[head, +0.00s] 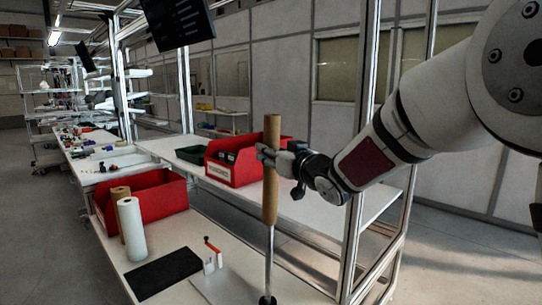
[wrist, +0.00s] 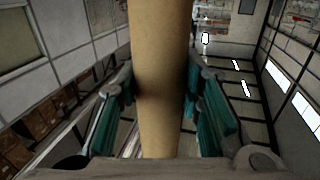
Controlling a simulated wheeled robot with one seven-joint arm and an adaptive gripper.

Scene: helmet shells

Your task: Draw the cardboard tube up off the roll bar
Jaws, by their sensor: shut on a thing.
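The brown cardboard tube (head: 271,190) stands upright in the head view, high above the bench. The thin metal roll bar (head: 269,262) shows below the tube's lower end and runs down to a dark foot (head: 267,300). The bar's upper end is hidden, apparently inside the tube. My gripper (head: 268,156) is shut on the tube in its upper half, coming from the right. In the wrist view the tube (wrist: 158,80) runs between the teal finger pads, one on each side.
A red bin (head: 153,208) stands left on the bench, with a brown roll (head: 120,195) and a white roll (head: 133,230) before it. Another red bin (head: 243,170) is behind the tube. A metal frame post (head: 362,150) rises right.

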